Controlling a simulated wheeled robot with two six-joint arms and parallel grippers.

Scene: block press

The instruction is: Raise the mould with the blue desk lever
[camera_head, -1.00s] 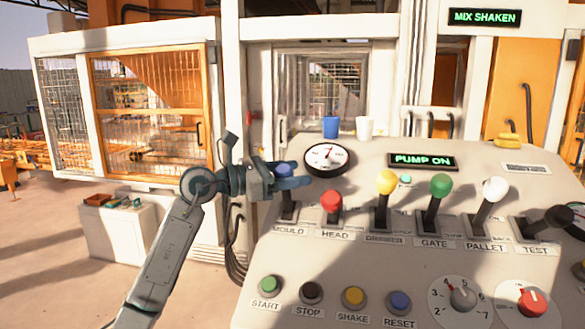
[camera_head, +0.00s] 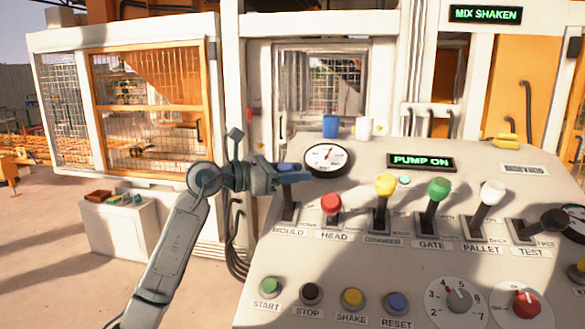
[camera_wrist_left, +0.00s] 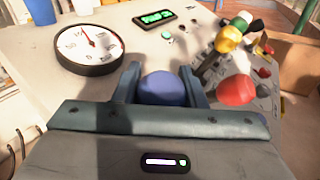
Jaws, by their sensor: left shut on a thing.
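The blue ball knob of the mould lever (camera_wrist_left: 163,88) sits between the two fingers of my left gripper (camera_wrist_left: 160,85) in the left wrist view. In the head view my left gripper (camera_head: 288,174) is at the top of this lever, and its fingers cover most of the knob. The gripper is shut on the knob. The lever's dark shaft (camera_head: 288,212) rises from its slot above the partly hidden MOULD label (camera_head: 288,231). My right gripper is not in view.
The red HEAD lever (camera_head: 331,204) stands close to the right, with yellow, green, white and black levers beyond it. A pressure gauge (camera_head: 327,159) is just behind the gripper. Coloured buttons line the desk front. Blue (camera_head: 330,126) and white cups stand at the back.

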